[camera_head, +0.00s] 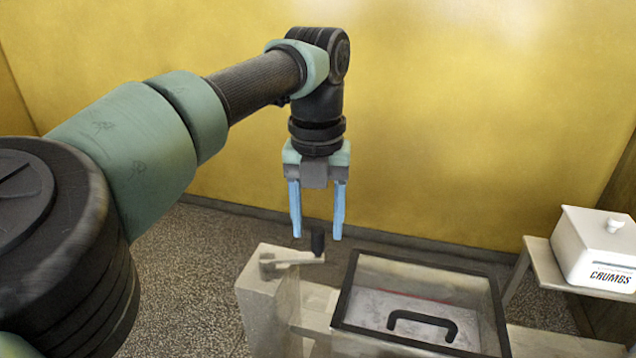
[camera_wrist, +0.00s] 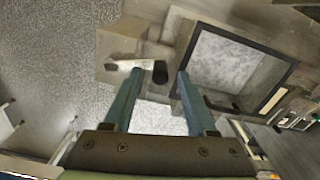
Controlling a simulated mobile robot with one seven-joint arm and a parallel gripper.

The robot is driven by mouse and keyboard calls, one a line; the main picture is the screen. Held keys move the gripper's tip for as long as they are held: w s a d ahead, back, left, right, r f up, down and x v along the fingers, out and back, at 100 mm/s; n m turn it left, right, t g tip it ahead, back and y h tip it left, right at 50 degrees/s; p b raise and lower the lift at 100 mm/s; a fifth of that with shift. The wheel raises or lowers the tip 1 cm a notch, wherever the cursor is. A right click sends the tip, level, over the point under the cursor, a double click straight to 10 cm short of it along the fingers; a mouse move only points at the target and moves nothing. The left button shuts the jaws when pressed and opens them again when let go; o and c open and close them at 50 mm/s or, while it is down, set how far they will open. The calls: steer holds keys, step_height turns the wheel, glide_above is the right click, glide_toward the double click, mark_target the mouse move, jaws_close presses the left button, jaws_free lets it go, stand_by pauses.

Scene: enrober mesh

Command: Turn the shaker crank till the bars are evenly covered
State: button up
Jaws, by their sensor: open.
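My gripper (camera_head: 317,236) is open and empty, pointing down above the shaker crank. The crank has a pale arm (camera_head: 291,260) on a beige housing (camera_head: 262,290) and an upright black handle (camera_head: 318,242). In the head view the handle top shows between the blue fingertips, slightly below them; I cannot tell whether they touch. In the wrist view the black handle (camera_wrist: 160,77) lies just beyond the fingertips (camera_wrist: 158,82), between their lines. The black-framed clear box (camera_head: 345,290) stands right of the crank. I cannot make out the bars.
A white lidded tub marked "CRUMBS" (camera_head: 590,250) stands on a shelf (camera_head: 545,262) at the right. The yellow wall (camera_head: 450,120) is behind; speckled floor (camera_head: 195,270) is open at left.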

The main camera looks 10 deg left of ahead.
step_height(320, 180, up, 11)
steer(key=shift+f, duration=0.15)
stand_by(0.4)
